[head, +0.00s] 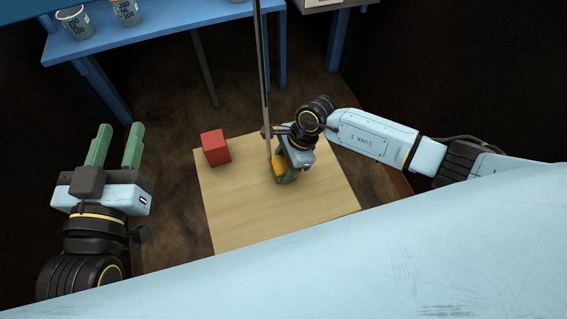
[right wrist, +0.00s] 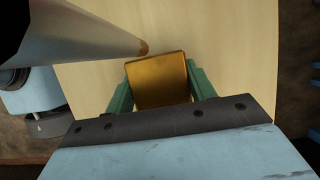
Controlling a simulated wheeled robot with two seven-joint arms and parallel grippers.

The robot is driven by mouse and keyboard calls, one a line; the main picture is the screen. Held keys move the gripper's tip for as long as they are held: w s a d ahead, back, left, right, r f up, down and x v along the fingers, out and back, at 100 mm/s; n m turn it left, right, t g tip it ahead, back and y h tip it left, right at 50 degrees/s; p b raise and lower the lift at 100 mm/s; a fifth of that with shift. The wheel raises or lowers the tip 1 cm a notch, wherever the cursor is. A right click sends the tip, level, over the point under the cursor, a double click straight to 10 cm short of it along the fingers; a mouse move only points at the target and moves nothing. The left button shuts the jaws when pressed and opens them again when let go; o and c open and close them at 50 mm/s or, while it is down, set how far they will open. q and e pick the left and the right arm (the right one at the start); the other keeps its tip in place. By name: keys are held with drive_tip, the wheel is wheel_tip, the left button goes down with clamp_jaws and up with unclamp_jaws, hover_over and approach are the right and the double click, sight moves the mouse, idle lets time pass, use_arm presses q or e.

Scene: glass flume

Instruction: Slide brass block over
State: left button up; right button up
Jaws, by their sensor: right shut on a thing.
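The brass block (right wrist: 158,81) sits between the green fingers of my right gripper (right wrist: 160,88) in the right wrist view. Both fingers lie against its sides, so the gripper is shut on it. In the head view the brass block (head: 278,165) shows only in part, low over the wooden board (head: 235,205), partly hidden by my right gripper (head: 284,175). I cannot tell whether it touches the board. My left gripper (head: 115,148) is open and empty, off the board to the left, its green fingers apart.
A red block (head: 215,148) stands on the board's far left part. A thin upright pole (head: 262,80) rises close beside the brass block; a grey tube (right wrist: 90,35) shows in the right wrist view. A blue table (head: 170,32) with cups stands behind. The board's near left is clear.

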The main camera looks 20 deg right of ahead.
clamp_jaws()
drive_tip(key=shift+a, duration=1)
drive_tip(key=shift+s+a, duration=0.15)
drive_tip(key=shift+a, duration=0.65)
drive_tip(key=o, duration=0.9)
unclamp_jaws()
drive_tip(key=shift+a, duration=0.15)
drive_tip(key=shift+r, duration=0.1)
